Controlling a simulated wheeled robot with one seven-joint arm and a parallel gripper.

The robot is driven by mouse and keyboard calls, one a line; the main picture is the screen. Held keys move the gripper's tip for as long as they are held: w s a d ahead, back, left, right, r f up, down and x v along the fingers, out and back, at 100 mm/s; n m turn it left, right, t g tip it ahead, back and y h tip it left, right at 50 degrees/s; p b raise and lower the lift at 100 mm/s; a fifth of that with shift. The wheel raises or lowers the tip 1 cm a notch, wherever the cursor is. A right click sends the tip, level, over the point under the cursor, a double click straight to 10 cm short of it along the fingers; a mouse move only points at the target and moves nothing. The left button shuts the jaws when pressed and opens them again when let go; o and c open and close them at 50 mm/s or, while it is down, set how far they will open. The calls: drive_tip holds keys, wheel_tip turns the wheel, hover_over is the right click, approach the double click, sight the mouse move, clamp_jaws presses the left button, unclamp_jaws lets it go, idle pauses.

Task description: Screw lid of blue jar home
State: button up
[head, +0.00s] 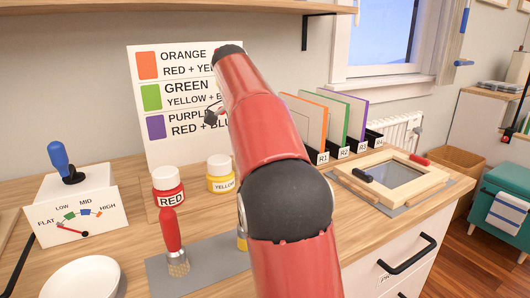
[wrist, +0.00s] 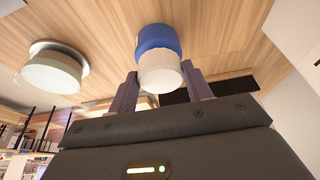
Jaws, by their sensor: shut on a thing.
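The blue jar (wrist: 157,38) shows in the wrist view at the top centre, against the wooden desk. Its white lid (wrist: 161,76) is against the jar's mouth, with no clear gap between them. I cannot tell how tightly it is seated. My gripper (wrist: 161,88) is shut on the white lid, one finger on each side. In the head view my red arm crosses the middle and hides the blue jar and my gripper.
A red jar (head: 168,187) and a yellow jar (head: 220,175) stand left of my arm. A white bowl (head: 82,278) is at front left. A wooden frame (head: 400,177) and card rack (head: 345,150) lie right.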

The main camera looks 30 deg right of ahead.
drive_tip(key=shift+w+a, duration=0.15)
drive_tip(key=shift+a, duration=0.05)
drive_tip(key=o, duration=0.8)
drive_tip(key=shift+o, duration=0.7)
drive_tip(key=shift+d, duration=0.1)
